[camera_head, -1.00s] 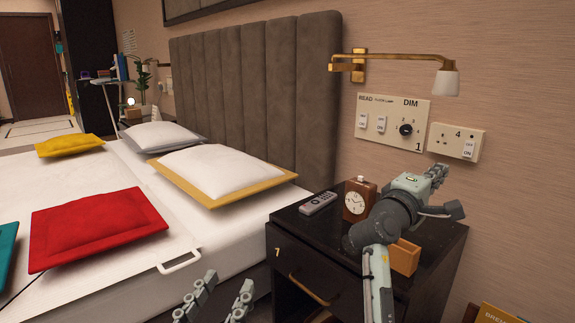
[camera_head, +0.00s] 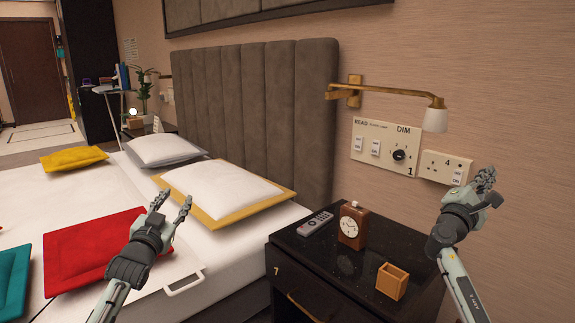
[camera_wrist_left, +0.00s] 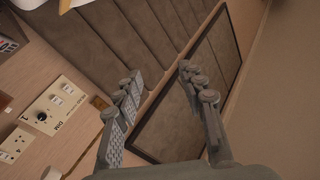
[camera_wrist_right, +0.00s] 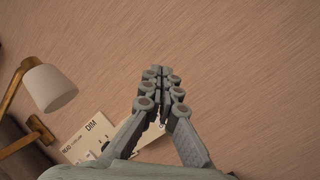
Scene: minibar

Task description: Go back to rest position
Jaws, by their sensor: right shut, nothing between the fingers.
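My left gripper (camera_head: 172,207) is raised over the bed, in front of the red pillow and the white pillow. Its fingers are spread and empty, as the left wrist view (camera_wrist_left: 158,85) shows. My right gripper (camera_head: 485,178) is raised at the right, in front of the wall and just right of the socket plate in the head view. Its fingers are together with nothing between them in the right wrist view (camera_wrist_right: 160,75). Neither gripper touches anything that I can see.
The dark nightstand (camera_head: 335,265) bears a remote (camera_head: 315,223), a clock (camera_head: 353,226) and an open wooden box (camera_head: 392,281). A brass wall lamp (camera_head: 400,91) juts out above the switch panel (camera_head: 370,147). The bed (camera_head: 115,185) with several pillows fills the left.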

